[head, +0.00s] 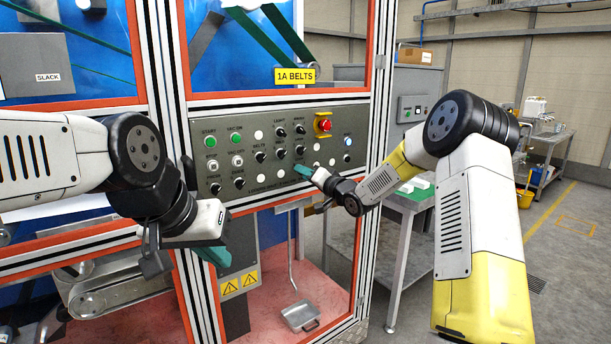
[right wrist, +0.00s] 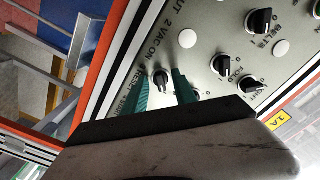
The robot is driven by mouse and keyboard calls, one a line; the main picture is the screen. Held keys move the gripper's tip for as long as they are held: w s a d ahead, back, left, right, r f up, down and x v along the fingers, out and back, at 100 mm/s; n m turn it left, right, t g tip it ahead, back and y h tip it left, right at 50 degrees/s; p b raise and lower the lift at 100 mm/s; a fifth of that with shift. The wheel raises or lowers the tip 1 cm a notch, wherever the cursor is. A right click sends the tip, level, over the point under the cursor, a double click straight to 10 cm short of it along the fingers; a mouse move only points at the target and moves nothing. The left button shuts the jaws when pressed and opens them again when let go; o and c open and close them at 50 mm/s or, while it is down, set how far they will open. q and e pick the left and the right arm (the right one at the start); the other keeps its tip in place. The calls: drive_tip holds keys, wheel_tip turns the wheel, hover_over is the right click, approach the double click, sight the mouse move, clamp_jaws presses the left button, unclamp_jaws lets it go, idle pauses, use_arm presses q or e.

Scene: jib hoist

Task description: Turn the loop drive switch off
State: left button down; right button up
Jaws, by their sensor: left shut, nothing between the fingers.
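The grey control panel (head: 350,122) carries several black rotary switches, buttons and pale round caps. I cannot make out which switch is labelled loop drive. My right gripper (head: 300,171) is at the panel's lower edge, right of its middle, and hides part of the bottom row. In the right wrist view, its two teal fingers (right wrist: 163,90) are apart, with a black rotary switch (right wrist: 161,77) showing between their tips. I cannot tell whether they touch it. My left gripper (head: 212,254) is shut and empty, low in front of the panel's left side, pointing down.
A red emergency button on a yellow plate (head: 324,124) sits at the panel's upper right. Orange-edged frame posts flank the panel. A green-topped table (head: 408,203) stands to the right, partly behind my right arm.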

clamp_jaws()
drive_tip(key=shift+w+d+f+n, duration=0.1)
drive_tip(key=shift+d+n, duration=0.05)
drive_tip(key=shift+n, duration=4.35)
drive_tip(key=shift+w+d+f+n, duration=0.1)
drive_tip(key=shift+d+n, duration=0.05)
drive_tip(key=shift+n, duration=4.35)
